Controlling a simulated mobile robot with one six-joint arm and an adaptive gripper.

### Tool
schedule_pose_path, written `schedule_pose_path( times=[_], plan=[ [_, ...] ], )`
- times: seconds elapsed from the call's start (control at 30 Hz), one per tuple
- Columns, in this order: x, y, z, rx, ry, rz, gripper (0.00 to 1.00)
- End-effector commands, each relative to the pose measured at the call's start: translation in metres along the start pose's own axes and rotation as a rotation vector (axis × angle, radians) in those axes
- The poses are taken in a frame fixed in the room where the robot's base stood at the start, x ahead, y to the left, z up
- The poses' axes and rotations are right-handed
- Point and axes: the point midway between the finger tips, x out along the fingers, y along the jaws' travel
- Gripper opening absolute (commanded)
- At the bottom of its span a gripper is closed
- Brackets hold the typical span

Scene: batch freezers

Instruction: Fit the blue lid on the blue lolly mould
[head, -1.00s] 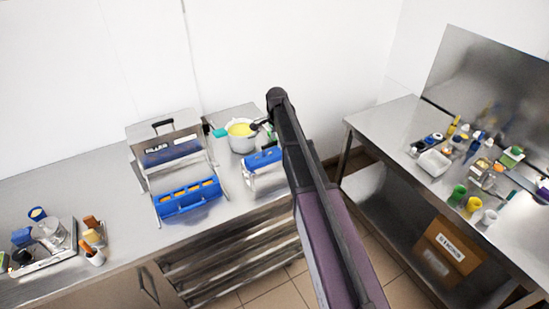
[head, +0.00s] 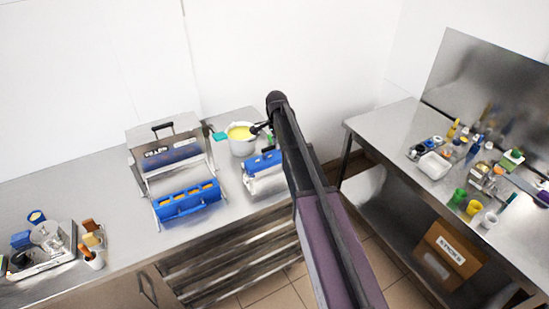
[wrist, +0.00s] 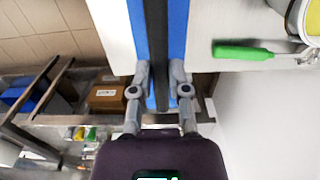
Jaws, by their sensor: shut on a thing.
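The blue lolly mould (head: 187,200) is a long trough on the steel counter, with several orange-yellow fillings in a row along its top. It sits in front of the metal filler. In the wrist view, my gripper (wrist: 160,88) is shut on a long blue piece with a black strip down its middle, which looks like the blue lid (wrist: 178,30). What looks like the same blue piece shows in the head view (head: 262,160), right of the mould and apart from it, over a pale metal block. My fingertips are hidden behind my arm in the head view.
A pot (head: 242,142) of yellow mix stands behind the blue piece. A green-handled tool (wrist: 243,52) lies near it. The filler (head: 165,133) stands behind the mould. A tray (head: 50,252) of small items is at the left. A cluttered second table (head: 400,125) is at the right.

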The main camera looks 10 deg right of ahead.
Motion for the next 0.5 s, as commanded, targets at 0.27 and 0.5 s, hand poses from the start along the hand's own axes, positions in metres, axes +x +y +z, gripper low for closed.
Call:
schedule_pose_path(
  times=[0.27,0.5],
  plan=[
    [-0.016,0.000,0.000,0.000,0.000,0.000,0.00],
    [-0.027,0.000,0.000,0.000,0.000,0.000,0.00]
  ],
)
